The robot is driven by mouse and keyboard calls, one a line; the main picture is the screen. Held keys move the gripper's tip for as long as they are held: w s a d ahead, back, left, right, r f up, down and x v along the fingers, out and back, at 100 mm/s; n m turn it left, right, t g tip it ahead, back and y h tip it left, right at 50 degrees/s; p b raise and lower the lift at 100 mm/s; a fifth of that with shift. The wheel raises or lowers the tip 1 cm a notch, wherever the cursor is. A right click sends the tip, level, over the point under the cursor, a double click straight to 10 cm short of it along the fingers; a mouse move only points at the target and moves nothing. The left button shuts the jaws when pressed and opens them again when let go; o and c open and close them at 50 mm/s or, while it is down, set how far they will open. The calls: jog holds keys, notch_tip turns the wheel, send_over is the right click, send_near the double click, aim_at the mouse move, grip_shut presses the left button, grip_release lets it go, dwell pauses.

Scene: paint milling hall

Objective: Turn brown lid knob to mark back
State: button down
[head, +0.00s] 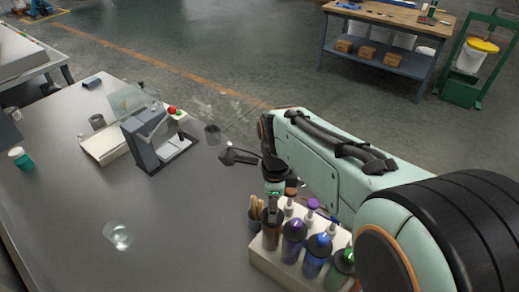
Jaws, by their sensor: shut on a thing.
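A brown bottle (271,238) stands at the left end of the front row in a pale rack (265,265). My gripper (273,208) points down onto the top of this bottle, its dark fingers shut on the brown lid knob. The fingers hide the knob, and I cannot make out its mark or which way it faces. The bottle looks upright in the rack.
Purple (293,240), blue (317,256) and green (340,270) bottles stand close to the right, with smaller capped bottles behind. A cup of wooden sticks (255,214) is just left. A glass (118,236) and a grey device (155,140) stand farther left on the grey table (180,225).

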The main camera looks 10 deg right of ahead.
jog(key=n, duration=0.6)
jog(key=shift+n, duration=0.3)
jog(key=n, duration=1.2)
jog(key=shift+s+n, duration=0.1)
jog(key=shift+n, duration=0.3)
jog(key=n, duration=0.6)
jog(key=shift+f+n, duration=0.1)
jog(key=shift+n, duration=0.3)
jog(key=c, duration=0.9)
grip_release()
